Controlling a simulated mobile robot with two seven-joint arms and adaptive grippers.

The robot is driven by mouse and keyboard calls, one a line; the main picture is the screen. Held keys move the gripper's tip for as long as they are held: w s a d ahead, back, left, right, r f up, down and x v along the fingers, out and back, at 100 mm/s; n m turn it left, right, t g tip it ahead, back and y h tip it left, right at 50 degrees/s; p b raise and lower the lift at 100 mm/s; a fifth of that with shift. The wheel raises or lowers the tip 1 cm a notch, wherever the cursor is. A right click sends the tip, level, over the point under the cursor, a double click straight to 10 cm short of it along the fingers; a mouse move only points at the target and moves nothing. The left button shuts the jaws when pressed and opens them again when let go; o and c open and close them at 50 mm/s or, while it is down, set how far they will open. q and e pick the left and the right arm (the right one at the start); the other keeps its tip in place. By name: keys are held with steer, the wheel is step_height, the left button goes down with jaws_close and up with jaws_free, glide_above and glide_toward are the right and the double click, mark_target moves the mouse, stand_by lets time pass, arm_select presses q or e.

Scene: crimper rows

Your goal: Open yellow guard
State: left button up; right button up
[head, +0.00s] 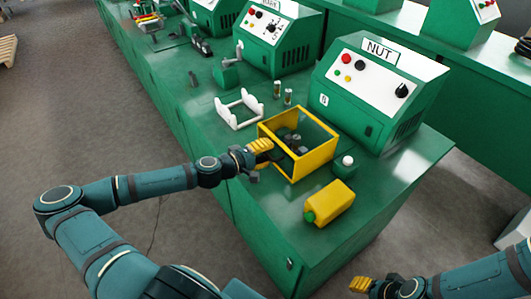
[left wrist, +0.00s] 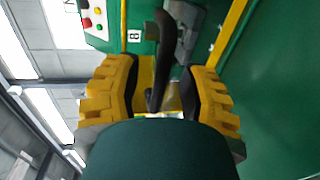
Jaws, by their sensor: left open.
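The yellow guard (head: 312,166) is a box-like yellow frame around dark machine parts on the green bench, in front of the machine marked NUT. My left gripper (head: 262,152) is at the guard's near left side. In the left wrist view its yellow-padded fingers (left wrist: 160,95) are apart. A dark upright handle-like bar (left wrist: 163,60) shows between them, with yellow frame behind it. Whether the fingers touch the bar cannot be told. My right gripper (head: 372,286) is low at the bottom edge, off the bench, with no object visible in it.
The NUT machine (head: 378,85) stands behind the guard. A white rack (head: 240,110) and small cylinders (head: 288,96) are behind left. The bench's front corner is bare.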

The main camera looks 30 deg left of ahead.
arm_select(q)
jaws_close()
steer(key=shift+r, duration=0.1)
